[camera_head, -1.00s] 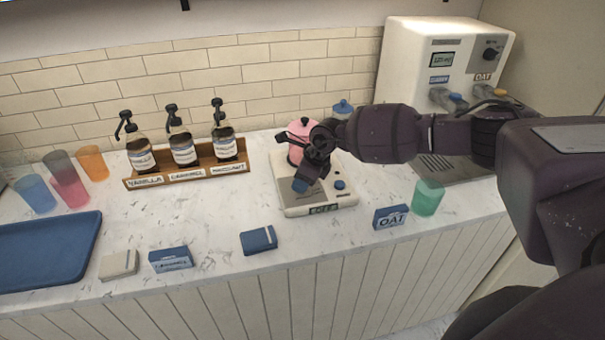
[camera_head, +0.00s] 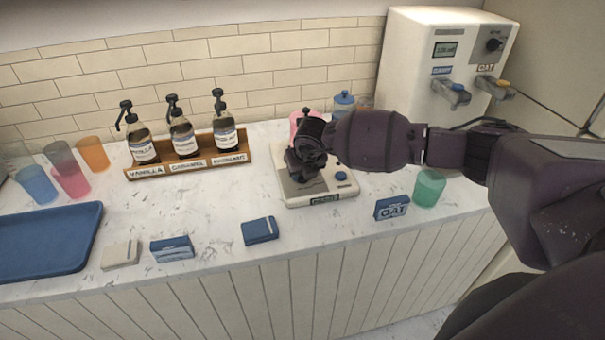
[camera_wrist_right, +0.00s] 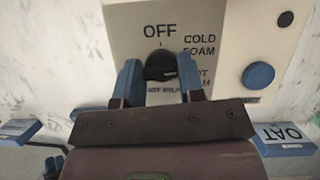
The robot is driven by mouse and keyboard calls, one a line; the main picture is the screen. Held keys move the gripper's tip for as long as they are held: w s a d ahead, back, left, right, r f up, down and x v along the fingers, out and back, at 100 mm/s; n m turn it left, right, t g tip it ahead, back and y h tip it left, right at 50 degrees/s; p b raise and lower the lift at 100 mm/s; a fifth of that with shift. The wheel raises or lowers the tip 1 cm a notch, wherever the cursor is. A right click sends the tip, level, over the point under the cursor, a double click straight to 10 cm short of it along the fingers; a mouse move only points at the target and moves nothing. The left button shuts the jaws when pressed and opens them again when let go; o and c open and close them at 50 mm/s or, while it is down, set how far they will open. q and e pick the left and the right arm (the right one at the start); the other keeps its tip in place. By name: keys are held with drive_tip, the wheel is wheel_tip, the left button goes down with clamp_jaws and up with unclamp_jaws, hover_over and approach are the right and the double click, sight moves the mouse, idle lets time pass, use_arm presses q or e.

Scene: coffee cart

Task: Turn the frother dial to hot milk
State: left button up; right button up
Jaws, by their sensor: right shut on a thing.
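The frother has a pale base (camera_head: 345,191) on the counter with a pink jug (camera_head: 296,121) at its back, partly hidden by my arm. In the right wrist view its base (camera_wrist_right: 125,22) carries a black dial (camera_wrist_right: 160,66). Labels around the dial read OFF at the top, COLD FOAM at right, a partly covered FOAM label lower right and HOT MILK below. I cannot tell which label the dial points to. My right gripper (camera_wrist_right: 160,72) is shut on the dial, one blue fingertip on each side. My left gripper is not in view.
A round blue button (camera_wrist_right: 258,75) is on the base, right of the dial. An OAT carton (camera_head: 391,207) and a green cup (camera_head: 429,188) stand to the right. A blue carton (camera_head: 260,230) lies in front. The syrup rack (camera_head: 190,170) is at left.

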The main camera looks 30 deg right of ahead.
drive_tip(key=m+h, duration=0.1)
drive_tip(key=m, duration=0.2)
drive_tip(key=shift+a+f+g+b, duration=0.1)
drive_tip(key=shift+g+b, duration=0.2)
drive_tip(key=shift+b, duration=0.1)
drive_tip(key=m+h, duration=0.1)
drive_tip(key=m, duration=0.1)
drive_tip(key=shift+m+b, duration=0.3)
drive_tip(key=m+g, duration=0.1)
drive_tip(key=m, duration=0.1)
drive_tip(key=shift+m+h, duration=0.4)
drive_tip(key=m+g, duration=0.1)
drive_tip(key=m, duration=0.1)
drive_tip(key=shift+w+a+m+h, duration=0.1)
drive_tip(key=shift+m+h, duration=0.2)
drive_tip(key=shift+m, duration=0.1)
drive_tip(key=m+g, duration=0.1)
drive_tip(key=m, duration=0.2)
drive_tip(key=m+g, duration=0.1)
drive_tip(key=m, duration=0.3)
drive_tip(key=shift+w+g+h, duration=0.1)
drive_tip(key=shift+g+h, duration=0.2)
drive_tip(key=shift+g, duration=0.1)
drive_tip(key=shift+m, duration=0.5)
